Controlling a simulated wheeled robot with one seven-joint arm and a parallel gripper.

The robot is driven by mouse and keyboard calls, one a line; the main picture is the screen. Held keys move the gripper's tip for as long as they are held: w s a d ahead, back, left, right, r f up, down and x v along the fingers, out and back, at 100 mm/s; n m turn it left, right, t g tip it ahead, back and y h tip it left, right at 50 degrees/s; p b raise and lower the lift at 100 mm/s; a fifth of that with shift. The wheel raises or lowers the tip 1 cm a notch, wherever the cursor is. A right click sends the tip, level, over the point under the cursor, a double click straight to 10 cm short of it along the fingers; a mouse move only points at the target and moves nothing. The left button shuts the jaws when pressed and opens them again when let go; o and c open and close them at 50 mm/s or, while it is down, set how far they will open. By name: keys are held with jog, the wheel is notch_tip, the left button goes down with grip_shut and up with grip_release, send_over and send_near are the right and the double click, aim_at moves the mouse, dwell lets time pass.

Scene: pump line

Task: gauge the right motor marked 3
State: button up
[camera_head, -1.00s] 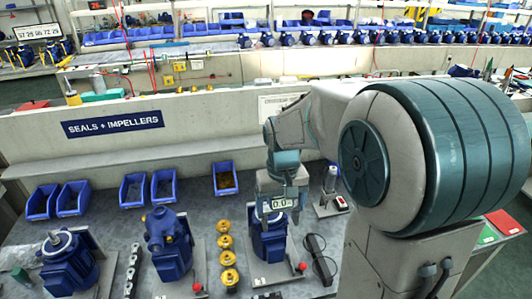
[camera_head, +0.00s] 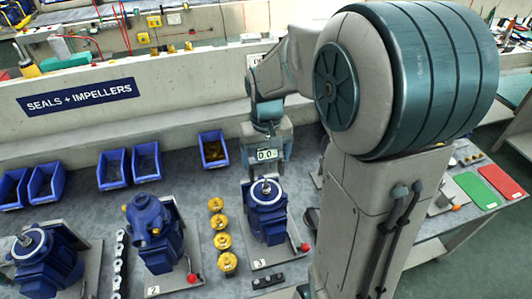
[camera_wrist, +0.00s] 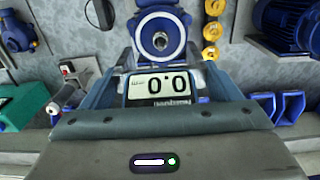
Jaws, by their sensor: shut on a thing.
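The motor marked 3 (camera_head: 268,222) is blue, with a bright shaft end on top. It stands on a grey plate with a "3" label (camera_head: 262,262), the rightmost motor in the head view. It also shows at the top of the wrist view (camera_wrist: 161,12), shaft end towards me. My gripper (camera_head: 268,165) is shut on a digital gauge (camera_head: 267,155) whose display reads 0.0. The display also shows in the wrist view (camera_wrist: 160,84). The gauge is above the motor, apart from its shaft in the head view. The gauge's lower end is hard to make out.
A motor marked 2 (camera_head: 153,240) and another blue motor (camera_head: 45,262) stand left. Several brass parts (camera_head: 222,240) stand between motors 2 and 3. A red-knobbed lever (camera_head: 304,247) is right of motor 3. Blue bins (camera_head: 213,150) line the back wall.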

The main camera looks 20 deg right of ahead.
jog(key=shift+f+b, duration=2.35)
jog(key=shift+f, duration=1.05)
jog(key=shift+f, duration=0.2)
jog(key=o, duration=1.1)
jog(key=shift+c, duration=0.2)
jog(key=shift+r+p, duration=3.35)
jog(key=shift+r, duration=1.2)
jog(key=shift+s, duration=0.1)
